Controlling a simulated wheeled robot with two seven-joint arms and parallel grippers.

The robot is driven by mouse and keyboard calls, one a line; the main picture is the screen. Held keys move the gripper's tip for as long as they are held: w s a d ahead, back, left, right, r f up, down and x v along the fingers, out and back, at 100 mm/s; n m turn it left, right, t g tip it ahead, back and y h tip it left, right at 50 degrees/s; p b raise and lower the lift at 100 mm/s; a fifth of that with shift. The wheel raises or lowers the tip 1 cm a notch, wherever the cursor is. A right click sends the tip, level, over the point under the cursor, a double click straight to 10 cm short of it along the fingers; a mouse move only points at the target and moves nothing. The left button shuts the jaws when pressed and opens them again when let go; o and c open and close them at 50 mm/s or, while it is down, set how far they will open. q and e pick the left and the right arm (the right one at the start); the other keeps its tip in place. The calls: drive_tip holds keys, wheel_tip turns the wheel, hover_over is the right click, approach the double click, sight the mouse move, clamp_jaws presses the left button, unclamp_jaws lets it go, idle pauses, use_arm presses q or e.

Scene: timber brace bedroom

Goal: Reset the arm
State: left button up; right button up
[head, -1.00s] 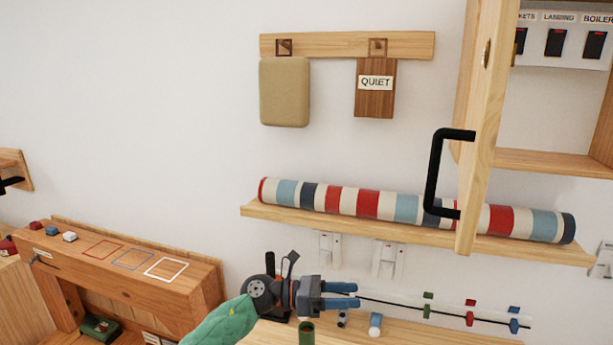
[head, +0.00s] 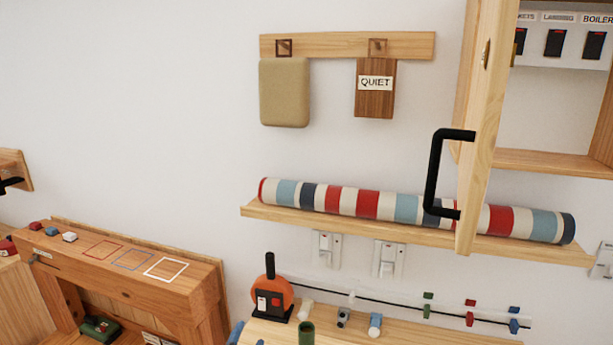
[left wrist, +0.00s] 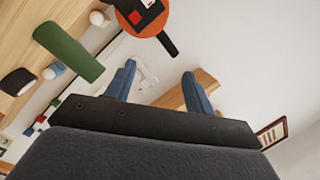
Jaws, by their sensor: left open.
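My left gripper (left wrist: 158,85) shows in the left wrist view with its two blue fingers apart and nothing between them. In the head view only a small blue part of it (head: 236,332) shows at the bottom edge, left of the wooden bench top (head: 440,334). The rest of that arm is out of the head view. My right gripper is in neither view.
An orange and black device (head: 272,292) stands on the bench beside a green cylinder (head: 306,334) and small white and blue pieces. Above are a shelf with a striped roll (head: 365,203) and an open cabinet door (head: 483,120) with a black handle.

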use_arm(q)
drive_tip(key=s+a+f+n+g+y, duration=0.1)
drive_tip(key=s+a+f+n+g, duration=0.25)
drive_tip(key=s+f, duration=0.25)
drive_tip(key=s+a+f+n+g+y, duration=0.1)
drive_tip(key=s+a+f+n+g, duration=0.25)
drive_tip(key=s+f, duration=0.35)
drive_tip(key=s+a+f+n+g, duration=0.1)
drive_tip(key=s+f+g, duration=0.25)
drive_tip(key=s, duration=0.45)
drive_tip(key=s+f+n+g, duration=0.15)
drive_tip(key=s+g, duration=0.25)
drive_tip(key=s, duration=0.5)
drive_tip(key=s+d+f+x, duration=0.1)
drive_tip(key=s+x, duration=0.1)
drive_tip(key=x, duration=1.2)
drive_tip(key=s+d+x, duration=0.1)
drive_tip(key=s+x, duration=0.2)
drive_tip(key=x, duration=1)
drive_tip(key=s+f, duration=0.4)
drive_tip(key=f, duration=0.7)
drive_tip(key=s+f+g, duration=0.1)
drive_tip(key=s+f, duration=0.2)
drive_tip(key=f, duration=0.8)
drive_tip(key=shift+s+d+h, duration=0.2)
drive_tip(key=shift+s+h, duration=0.1)
drive_tip(key=shift+s, duration=0.05)
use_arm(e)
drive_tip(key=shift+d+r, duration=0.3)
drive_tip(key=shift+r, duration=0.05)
